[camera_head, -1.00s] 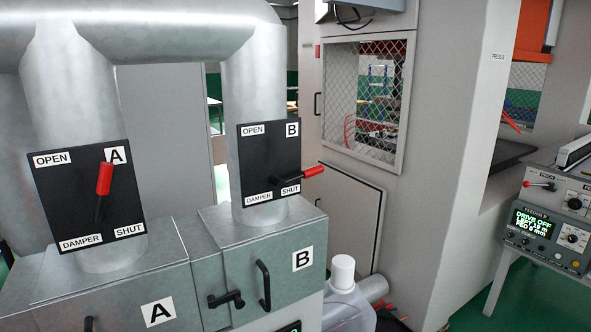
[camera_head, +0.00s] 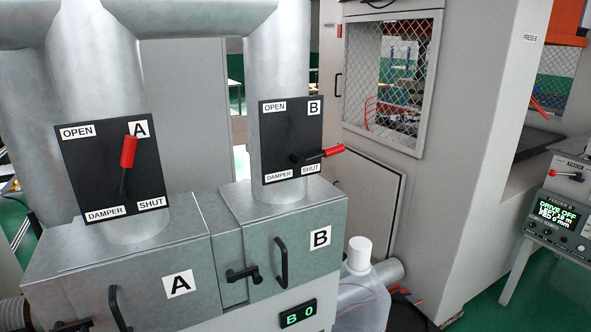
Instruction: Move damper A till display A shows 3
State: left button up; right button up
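Damper A's lever (camera_head: 128,153) has a red grip and points nearly straight up on its black plate (camera_head: 85,165), which is marked OPEN at top left and SHUT at bottom right. Damper B's lever (camera_head: 330,151) points right, tilted slightly up, on its own plate (camera_head: 281,128), on the SHUT side. A small display (camera_head: 298,313) below box B reads "B 0" in green. Display A is not in view. Neither of my grippers is in view.
Grey metal boxes A (camera_head: 140,255) and B (camera_head: 310,205) stand under the ducts, with black handles in front. A white-capped jug (camera_head: 360,290) stands right of box B. A feeder panel (camera_head: 560,218) is at the far right.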

aim_at(121, 195)
jog(key=u, duration=1.05)
jog(key=k+l, duration=0.1)
jog(key=l, duration=0.8)
